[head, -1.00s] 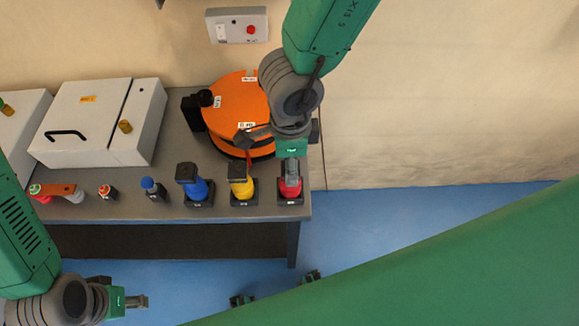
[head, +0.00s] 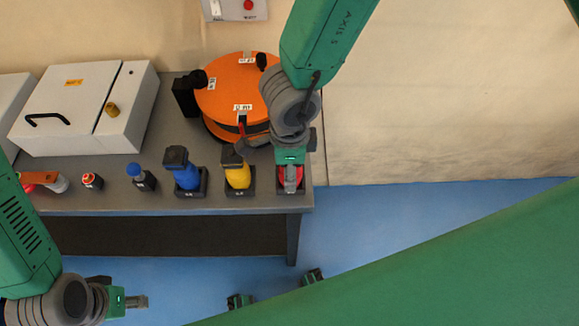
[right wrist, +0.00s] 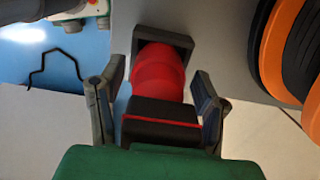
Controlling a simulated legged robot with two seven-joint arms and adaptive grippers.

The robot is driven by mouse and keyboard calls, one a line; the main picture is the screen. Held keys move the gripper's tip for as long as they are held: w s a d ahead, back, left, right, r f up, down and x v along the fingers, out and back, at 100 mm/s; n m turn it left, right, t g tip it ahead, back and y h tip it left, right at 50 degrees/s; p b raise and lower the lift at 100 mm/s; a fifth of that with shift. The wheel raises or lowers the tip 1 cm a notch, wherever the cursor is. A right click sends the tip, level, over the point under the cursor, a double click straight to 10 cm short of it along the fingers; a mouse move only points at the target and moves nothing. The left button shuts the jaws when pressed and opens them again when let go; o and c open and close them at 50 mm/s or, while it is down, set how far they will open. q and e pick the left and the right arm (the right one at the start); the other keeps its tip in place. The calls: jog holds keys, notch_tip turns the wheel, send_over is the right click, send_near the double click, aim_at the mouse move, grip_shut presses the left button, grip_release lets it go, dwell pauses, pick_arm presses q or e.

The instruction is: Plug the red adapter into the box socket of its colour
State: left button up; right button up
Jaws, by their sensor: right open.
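The red adapter (right wrist: 158,72) stands in a black square holder (right wrist: 188,42) at the table's right end. It has a black end with a thin red line. In the head view the red adapter (head: 299,175) is partly covered by my right gripper (head: 290,186). In the right wrist view my right gripper (right wrist: 158,105) is open, with one finger on each side of the adapter's black end and visible gaps. My left gripper (head: 138,302) is low at the left, away from the table, seen edge-on with nothing visible in it. I cannot make out a red box socket.
A yellow adapter (head: 238,175) and a blue adapter (head: 187,177) stand in holders to the left. An orange drum (head: 232,95) sits behind them. A white box (head: 70,110) and small coloured parts are farther left. Blue floor (head: 400,215) lies clear at right.

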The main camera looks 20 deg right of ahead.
jog(key=shift+p, duration=0.3)
dwell(0.5)
jog(key=c, duration=1.2)
